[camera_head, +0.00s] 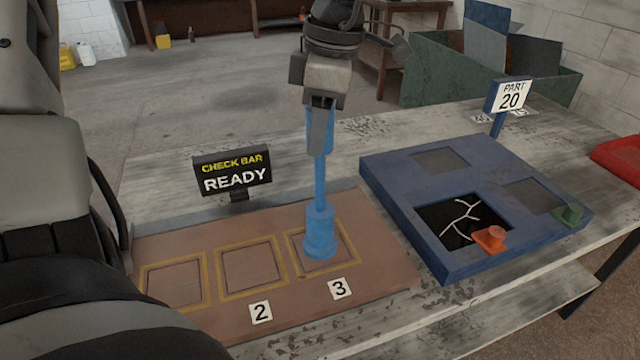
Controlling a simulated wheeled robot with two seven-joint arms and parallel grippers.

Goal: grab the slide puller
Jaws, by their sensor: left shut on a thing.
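The slide puller appears to be the blue upright tool (320,190), with a thin rod and a wider stepped foot. Its foot is at the third marked square of the brown board (380,270), behind the label 3; I cannot tell if it touches the board. My left gripper (321,112) is above, pointing down, and shut on the tool's top end. The fingers partly hide that end. The tool is about upright. My right gripper is not in view.
The other two squares are empty. A "CHECK BAR READY" sign (232,173) stands behind the board.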

